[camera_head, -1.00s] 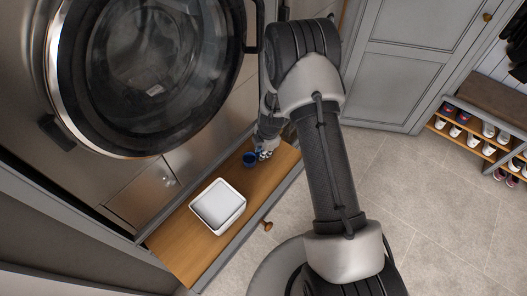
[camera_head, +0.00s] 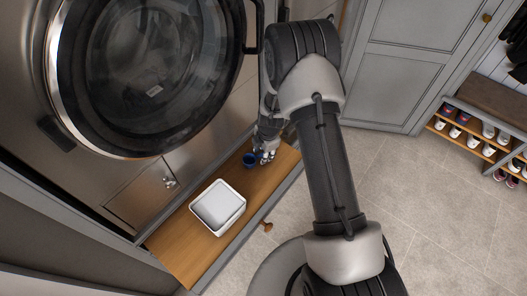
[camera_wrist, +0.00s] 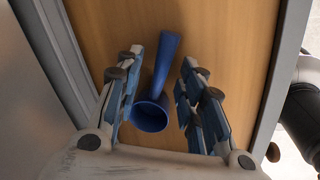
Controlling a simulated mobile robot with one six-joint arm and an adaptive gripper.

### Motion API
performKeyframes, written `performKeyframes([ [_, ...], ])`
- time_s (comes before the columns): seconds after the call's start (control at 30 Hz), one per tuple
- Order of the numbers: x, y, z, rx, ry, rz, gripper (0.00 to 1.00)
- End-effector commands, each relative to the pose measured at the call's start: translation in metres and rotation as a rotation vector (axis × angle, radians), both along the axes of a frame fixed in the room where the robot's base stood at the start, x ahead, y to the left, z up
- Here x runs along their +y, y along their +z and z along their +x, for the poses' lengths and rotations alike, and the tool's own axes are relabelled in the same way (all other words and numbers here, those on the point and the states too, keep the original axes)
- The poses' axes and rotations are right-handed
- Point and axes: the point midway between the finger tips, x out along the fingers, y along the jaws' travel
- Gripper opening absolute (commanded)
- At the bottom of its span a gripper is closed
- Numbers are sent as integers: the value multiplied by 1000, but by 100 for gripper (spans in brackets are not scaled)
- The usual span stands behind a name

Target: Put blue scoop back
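The blue scoop (camera_head: 249,160) lies on the wooden bench top (camera_head: 178,246), below the machine's round door. In the wrist view the scoop's round cup (camera_wrist: 151,115) is nearest me and its handle points away. My gripper (camera_head: 266,157) is low over the bench, at the scoop's right in the head view. In the wrist view my gripper (camera_wrist: 160,88) is open, with one finger on each side of the scoop. I cannot tell whether the left finger touches the cup. A white tub (camera_head: 233,219) with pale grey-white contents or a lid stands nearer on the bench.
The washing machine's round door (camera_head: 150,75) overhangs the bench at the back left. A wooden knob (camera_head: 267,226) sticks out of the bench front. A shoe rack (camera_head: 470,140) stands far right. The tiled floor (camera_head: 425,215) between is clear.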

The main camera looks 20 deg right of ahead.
Motion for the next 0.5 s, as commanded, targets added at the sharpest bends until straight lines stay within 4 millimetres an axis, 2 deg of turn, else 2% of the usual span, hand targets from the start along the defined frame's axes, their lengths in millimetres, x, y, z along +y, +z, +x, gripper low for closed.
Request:
performKeyframes([
  [0.3, -3, 66, -10, -3, -1, 0, 36],
  [0.5, -5, 102, -16, -3, 0, 0, 36],
])
